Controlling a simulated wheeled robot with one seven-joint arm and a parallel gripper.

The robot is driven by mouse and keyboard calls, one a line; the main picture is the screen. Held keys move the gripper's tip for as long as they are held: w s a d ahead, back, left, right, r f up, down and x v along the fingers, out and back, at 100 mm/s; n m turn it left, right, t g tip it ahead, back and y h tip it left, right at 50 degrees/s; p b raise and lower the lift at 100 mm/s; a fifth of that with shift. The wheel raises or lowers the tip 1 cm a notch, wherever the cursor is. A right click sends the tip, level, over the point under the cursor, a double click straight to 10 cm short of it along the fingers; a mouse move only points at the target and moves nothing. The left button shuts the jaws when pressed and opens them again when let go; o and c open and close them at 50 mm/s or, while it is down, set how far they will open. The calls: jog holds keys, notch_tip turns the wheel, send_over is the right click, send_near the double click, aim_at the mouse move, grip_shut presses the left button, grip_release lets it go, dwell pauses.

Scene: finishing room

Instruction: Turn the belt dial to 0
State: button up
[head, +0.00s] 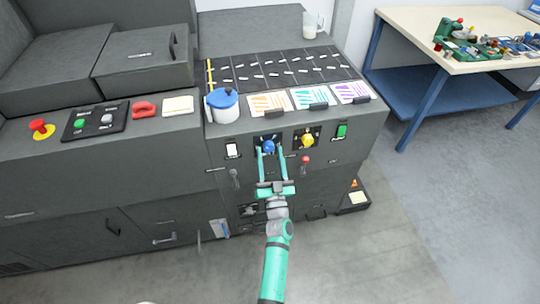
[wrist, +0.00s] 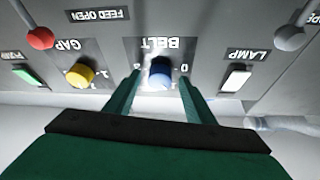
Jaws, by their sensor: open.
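The blue belt dial (head: 269,146) is on the front panel of the dark cabinet. In the wrist view the dial (wrist: 160,73) sits under an upside-down "BELT" label, with a 0 mark to its right and another mark to its left. Its pointer position cannot be made out. My gripper (head: 270,151) is open, with one finger on each side of the dial. In the wrist view the gripper (wrist: 159,80) shows a gap between each fingertip and the dial; contact is not visible.
A yellow gap dial (head: 307,140), a white lamp switch (head: 232,149) and a green switch (head: 341,131) share the panel. A red-knobbed lever (head: 305,160) and a grey-knobbed lever (head: 234,175) stick out below. A blue-lidded pot (head: 222,104) stands on top.

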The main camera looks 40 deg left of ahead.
jog(key=shift+w+a, duration=0.1)
jog(key=c, duration=1.1)
jog(key=shift+o, duration=0.2)
jog(key=shift+n, duration=0.3)
jog(key=n+y, duration=0.1)
jog(key=n+g, duration=0.1)
jog(key=n, duration=0.1)
jog(key=shift+w+d+n+g+y, duration=0.2)
jog(key=shift+n+g+y, duration=0.1)
jog(key=shift+y, duration=0.1)
jog(key=n+g, duration=0.1)
jog(key=n, duration=0.1)
jog(key=n+g+y, duration=0.1)
jog(key=n, duration=0.2)
jog(key=shift+w+d+r+n+g, duration=0.1)
jog(key=shift+n+g, duration=0.2)
jog(key=shift+g, duration=0.1)
jog(key=n+g, duration=0.1)
jog(key=n, duration=0.2)
jog(key=n+g+y, duration=0.1)
jog(key=n, duration=0.1)
jog(key=shift+w+d+r+n+g, duration=0.1)
jog(key=shift+n+g, duration=0.3)
jog(key=shift+r+n+g, duration=0.1)
jog(key=shift+n+g, duration=0.7)
jog(key=shift+n, duration=1.3)
